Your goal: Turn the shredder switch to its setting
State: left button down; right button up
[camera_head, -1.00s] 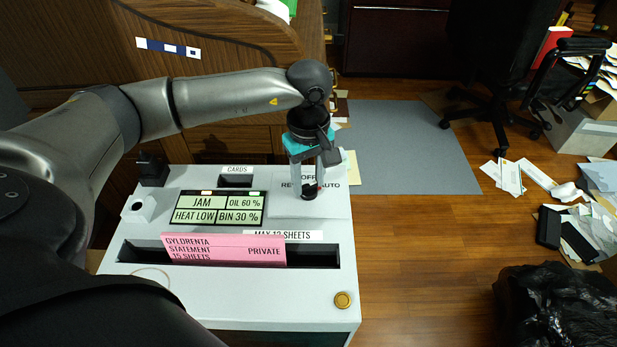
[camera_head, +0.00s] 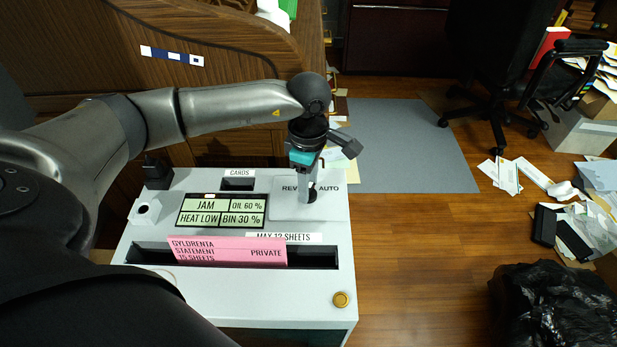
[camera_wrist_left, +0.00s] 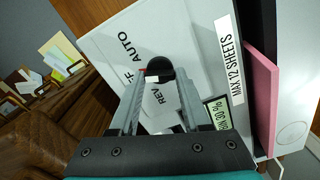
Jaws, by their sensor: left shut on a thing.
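The shredder (camera_head: 230,300) is a white cabinet with a switch plate at its upper right, lettered REV and AUTO; the OFF label shows only partly in the wrist view. The switch is a round black knob (camera_wrist_left: 159,67) with a small red and white mark at its side. My left gripper (camera_head: 307,195) points down over the switch plate and is shut on the knob. In the left wrist view the two fingers (camera_wrist_left: 157,88) lie on either side of it. In the head view the gripper hides most of the knob. My right gripper is not in view.
Pink sheets (camera_head: 225,251) marked PRIVATE stand in the feed slot. A display (camera_head: 221,210) reads JAM, OIL 60 %, HEAT LOW and BIN 30 %. A brass button (camera_head: 341,299) is at the front right. A black bag (camera_head: 555,305) and papers lie on the floor at right.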

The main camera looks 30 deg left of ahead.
pick_arm(q)
jog(key=n+p, duration=0.4)
jog(key=n, duration=0.5)
jog(key=shift+r+p, duration=0.1)
jog(key=shift+p, duration=0.3)
jog(key=n+p, duration=0.3)
jog(key=n, duration=0.3)
jog(key=shift+p, duration=0.35)
jog(key=shift+n+p, duration=0.3)
jog(key=shift+n, duration=0.3)
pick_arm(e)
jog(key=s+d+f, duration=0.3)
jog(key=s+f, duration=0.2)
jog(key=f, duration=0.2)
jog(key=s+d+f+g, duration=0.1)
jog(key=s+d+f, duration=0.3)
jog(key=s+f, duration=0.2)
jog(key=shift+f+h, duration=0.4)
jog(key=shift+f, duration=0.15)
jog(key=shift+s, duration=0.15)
pick_arm(q)
jog(key=shift+c, duration=1.8)
grip_release()
